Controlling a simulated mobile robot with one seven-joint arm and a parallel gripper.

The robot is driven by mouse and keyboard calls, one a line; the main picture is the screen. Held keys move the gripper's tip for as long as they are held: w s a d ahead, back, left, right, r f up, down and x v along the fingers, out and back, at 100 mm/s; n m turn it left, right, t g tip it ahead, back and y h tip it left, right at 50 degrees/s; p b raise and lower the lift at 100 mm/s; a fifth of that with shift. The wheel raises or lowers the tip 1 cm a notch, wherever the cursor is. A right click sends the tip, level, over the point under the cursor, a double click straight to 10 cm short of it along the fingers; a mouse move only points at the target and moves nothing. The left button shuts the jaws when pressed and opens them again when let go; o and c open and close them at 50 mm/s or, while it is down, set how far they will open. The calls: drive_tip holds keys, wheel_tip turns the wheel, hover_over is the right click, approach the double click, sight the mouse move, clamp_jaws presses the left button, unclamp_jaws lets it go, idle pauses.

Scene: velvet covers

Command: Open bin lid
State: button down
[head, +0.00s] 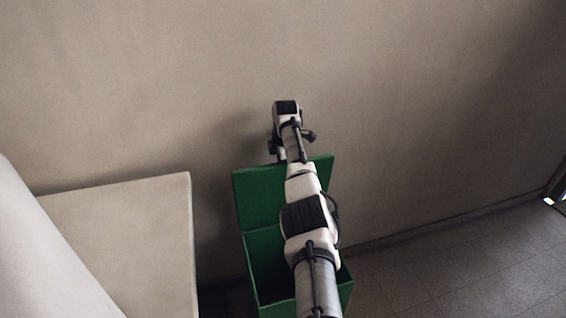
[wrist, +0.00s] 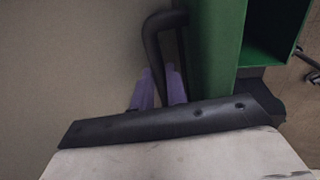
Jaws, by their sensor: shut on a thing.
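The green bin (head: 262,265) stands on the floor below my arm, and its inside shows on the left of the arm. Its green lid (head: 258,200) is raised at the back of the bin, close to upright, with the bin's mouth uncovered. In the wrist view the lid (wrist: 213,45) is a green panel with a bent black handle (wrist: 152,40) beside it. The purple fingers of my gripper (wrist: 162,88) are shut on the handle. In the head view my arm hides the fingers, the handle and the right part of the bin.
A beige box-like block (head: 125,225) stands left of the bin, with a gap between. A plain wall (head: 420,120) rises close behind the lid and gripper. The tiled floor (head: 460,275) at right is clear.

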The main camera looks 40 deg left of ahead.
drive_tip(key=shift+s+f, duration=0.2)
drive_tip(key=shift+f, duration=0.35)
drive_tip(key=c, duration=1.5)
unclamp_jaws()
drive_tip(key=shift+a, duration=0.1)
drive_tip(key=shift+o, duration=0.5)
drive_tip(key=shift+w+r, duration=0.1)
drive_tip(key=b+v, duration=0.1)
drive_tip(key=v, duration=1.3)
drive_tip(key=shift+w+b, duration=0.15)
drive_tip(key=shift+b, duration=0.2)
